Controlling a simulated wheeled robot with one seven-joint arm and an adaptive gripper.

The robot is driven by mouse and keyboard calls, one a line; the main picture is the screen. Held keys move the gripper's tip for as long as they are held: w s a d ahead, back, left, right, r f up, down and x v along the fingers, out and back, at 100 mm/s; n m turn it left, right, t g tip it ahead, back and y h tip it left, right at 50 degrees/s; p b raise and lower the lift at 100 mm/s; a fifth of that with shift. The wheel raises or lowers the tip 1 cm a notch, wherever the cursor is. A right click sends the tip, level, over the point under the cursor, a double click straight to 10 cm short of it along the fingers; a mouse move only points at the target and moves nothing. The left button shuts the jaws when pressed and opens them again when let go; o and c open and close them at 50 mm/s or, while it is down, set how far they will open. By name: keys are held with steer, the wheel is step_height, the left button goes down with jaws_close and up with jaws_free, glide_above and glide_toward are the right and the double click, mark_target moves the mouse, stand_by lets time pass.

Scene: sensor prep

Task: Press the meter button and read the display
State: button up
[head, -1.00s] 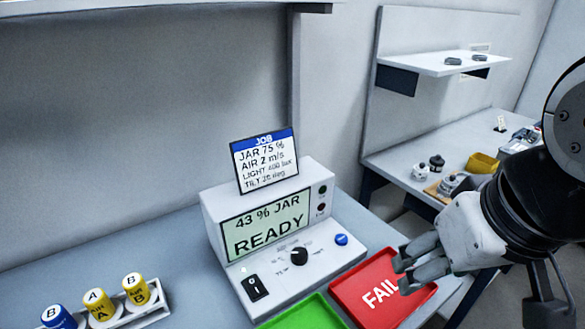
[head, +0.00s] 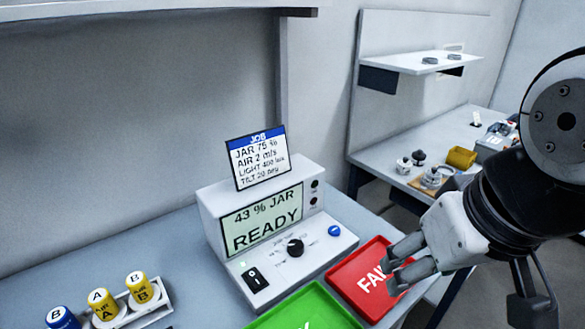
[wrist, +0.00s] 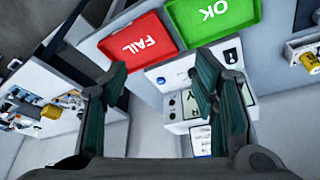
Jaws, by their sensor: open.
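The meter (head: 290,257) is a white box on the grey bench, with a sloped front panel. Its display (head: 262,220) reads "43 % JAR READY". A blue button (head: 334,230) sits at the panel's upper right, a black knob (head: 295,247) in the middle and a black rocker switch (head: 254,278) at lower left. My gripper (head: 397,263) is open and empty, above the red tray, to the right of the blue button and apart from it. In the wrist view the meter (wrist: 172,98) lies between and beyond the open fingers, partly hidden by the right finger.
A job card (head: 260,158) on the meter lists JAR 75 %, AIR 2 m/s, LIGHT 400 lux and a tilt line. A red FAIL tray (head: 345,275) and green tray (head: 265,320) lie in front. A rack (head: 150,312) of capped bottles stands left. Another bench (head: 385,165) stands behind right.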

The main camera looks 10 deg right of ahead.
jaws_close()
stand_by(1.4)
